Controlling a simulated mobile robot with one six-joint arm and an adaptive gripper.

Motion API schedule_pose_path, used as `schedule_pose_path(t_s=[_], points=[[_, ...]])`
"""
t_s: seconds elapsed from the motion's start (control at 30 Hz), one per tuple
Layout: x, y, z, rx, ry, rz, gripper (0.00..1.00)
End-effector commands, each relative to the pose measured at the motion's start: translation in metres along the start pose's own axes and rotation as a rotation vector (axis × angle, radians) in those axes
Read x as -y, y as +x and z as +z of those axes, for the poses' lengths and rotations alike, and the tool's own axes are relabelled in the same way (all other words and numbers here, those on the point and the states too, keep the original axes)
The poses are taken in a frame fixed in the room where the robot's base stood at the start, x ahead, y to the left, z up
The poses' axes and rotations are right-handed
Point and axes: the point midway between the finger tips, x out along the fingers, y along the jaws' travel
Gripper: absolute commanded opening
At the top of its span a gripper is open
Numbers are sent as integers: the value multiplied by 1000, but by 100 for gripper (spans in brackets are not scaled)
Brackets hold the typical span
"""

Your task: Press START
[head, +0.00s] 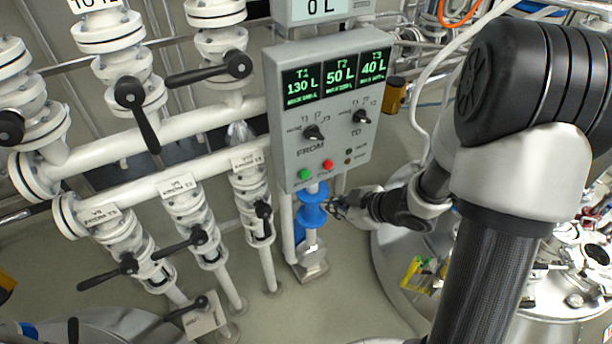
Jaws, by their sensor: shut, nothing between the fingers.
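A grey control box (285,115) stands in the middle of the head view. Its displays (338,78) read T1 130 L, T2 50 L and T3 40 L. Below them are the FROM knob (314,132) and the TO knob (361,117). A green button (305,174) and a red button (327,164) sit at the bottom left of the panel; their small labels are too blurred to read. My gripper (334,206) is shut and empty, below and right of the buttons, in front of or beside the blue pump part, apart from the panel.
White pipes with valves and black handles (137,110) fill the left side. A blue pump part (311,214) stands below the box. A steel vessel (395,265) with a yellow item (412,272) is at the right. Open floor (255,315) lies at the bottom middle.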

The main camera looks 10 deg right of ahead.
Motion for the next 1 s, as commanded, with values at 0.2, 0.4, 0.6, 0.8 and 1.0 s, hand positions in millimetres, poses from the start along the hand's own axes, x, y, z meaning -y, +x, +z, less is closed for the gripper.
schedule_pose_path(t_s=[0.2, 0.4, 0.6, 0.8, 1.0], points=[[-14, 21, -15, -1, -4, -1, 0], [-28, 40, -30, -1, -2, -1, 0], [-38, 51, -39, 0, 0, 0, 0], [-41, 56, -41, 0, 0, 0, 0], [-41, 56, -41, 0, 0, 1, 0]])
